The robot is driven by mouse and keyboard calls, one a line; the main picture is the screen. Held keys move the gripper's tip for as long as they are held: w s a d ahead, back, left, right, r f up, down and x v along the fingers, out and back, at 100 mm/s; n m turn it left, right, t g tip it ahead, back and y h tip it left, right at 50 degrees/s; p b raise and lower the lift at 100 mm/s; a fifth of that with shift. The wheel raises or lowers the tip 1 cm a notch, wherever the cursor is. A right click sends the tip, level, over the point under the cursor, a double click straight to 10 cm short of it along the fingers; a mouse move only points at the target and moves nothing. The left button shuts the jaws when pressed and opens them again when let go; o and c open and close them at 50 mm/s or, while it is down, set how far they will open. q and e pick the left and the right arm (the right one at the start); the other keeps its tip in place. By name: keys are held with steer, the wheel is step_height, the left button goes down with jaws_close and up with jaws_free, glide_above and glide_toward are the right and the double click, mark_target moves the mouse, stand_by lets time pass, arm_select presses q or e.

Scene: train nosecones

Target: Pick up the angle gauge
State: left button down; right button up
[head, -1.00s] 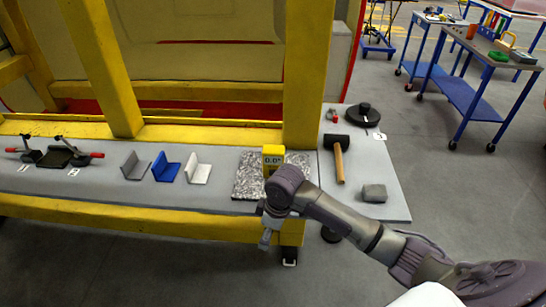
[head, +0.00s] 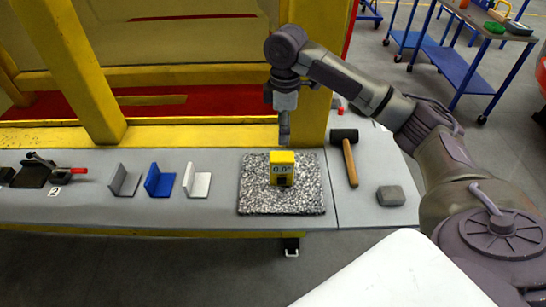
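The angle gauge (head: 283,161) is a small yellow block with a display reading 0.0°. It stands upright on a speckled granite plate (head: 252,198) on the grey bench. My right gripper (head: 284,140) points downward, with its fingertips just above and behind the gauge in the picture. They look narrow from this angle, so I cannot tell whether they are open or shut. The gauge rests on the plate and is not lifted. My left gripper is not in view.
Grey, blue and white angle brackets (head: 160,181) stand left of the plate. A mallet (head: 349,158) and a grey block (head: 391,196) lie to its right. Clamps (head: 42,171) are at far left. A yellow post (head: 310,95) rises behind the plate.

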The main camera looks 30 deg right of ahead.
mark_target(282, 157)
step_height(282, 157, down, 3)
steer(key=shift+s+f+p, duration=0.1)
steer(key=shift+p, duration=0.25)
steer(key=f, duration=0.4)
steer(key=shift+s+f+p, duration=0.15)
steer(key=shift+s+p, duration=0.25)
steer(key=shift+w+f, duration=0.15)
steer(key=shift+f, duration=0.15)
steer(key=f, duration=0.1)
steer(key=f+p, duration=0.2)
steer(key=f, duration=0.1)
steer(key=shift+a+f, duration=0.1)
steer(key=shift+a, duration=0.15)
steer(key=shift+f, duration=0.25)
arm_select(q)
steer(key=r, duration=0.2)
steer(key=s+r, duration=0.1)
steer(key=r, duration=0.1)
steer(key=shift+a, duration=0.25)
arm_select(e)
steer(key=shift+f, duration=0.1)
steer(key=shift+c, duration=0.7)
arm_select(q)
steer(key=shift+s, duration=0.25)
arm_select(e)
jaws_close()
